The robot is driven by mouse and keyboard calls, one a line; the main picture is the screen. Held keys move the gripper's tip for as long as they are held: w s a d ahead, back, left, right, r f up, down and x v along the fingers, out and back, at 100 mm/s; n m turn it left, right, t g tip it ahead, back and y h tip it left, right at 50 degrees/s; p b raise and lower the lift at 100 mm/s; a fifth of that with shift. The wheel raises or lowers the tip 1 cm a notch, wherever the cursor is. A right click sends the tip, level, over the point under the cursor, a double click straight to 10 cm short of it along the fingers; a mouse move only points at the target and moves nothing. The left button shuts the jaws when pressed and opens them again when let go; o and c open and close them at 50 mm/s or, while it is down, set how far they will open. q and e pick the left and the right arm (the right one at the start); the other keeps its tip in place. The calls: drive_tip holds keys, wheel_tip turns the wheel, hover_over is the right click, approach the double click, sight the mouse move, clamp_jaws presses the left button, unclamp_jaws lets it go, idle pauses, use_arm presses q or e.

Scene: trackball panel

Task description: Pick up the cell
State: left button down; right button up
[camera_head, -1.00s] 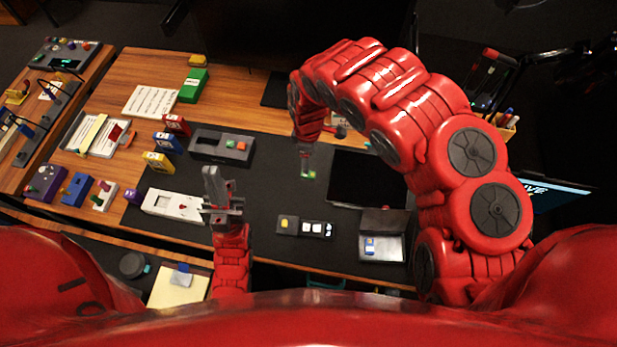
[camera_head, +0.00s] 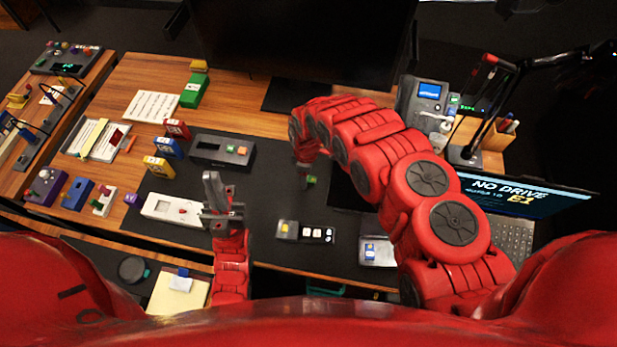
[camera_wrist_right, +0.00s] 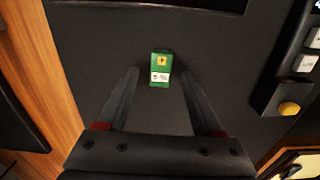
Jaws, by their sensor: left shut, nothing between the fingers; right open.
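The cell, a small green block with a yellow mark and a white label, lies on the dark mat in the right wrist view (camera_wrist_right: 160,68). It also shows in the head view (camera_head: 311,181), close to my right gripper. My right gripper (camera_wrist_right: 159,77) is open and empty, with its fingers on either side of the cell's line. The cell sits between and slightly beyond the fingertips; I cannot tell the height gap. My left gripper (camera_head: 222,192) is shut and empty, over the mat's left part near a white device (camera_head: 170,207).
A small panel with white keys and a yellow knob (camera_head: 306,232) lies in front of the cell. A monitor (camera_head: 300,35) stands behind. The mat right around the cell is clear.

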drive_tip(key=shift+f, duration=0.3)
clamp_jaws()
drive_tip(key=shift+r, duration=0.1)
idle(0.5)
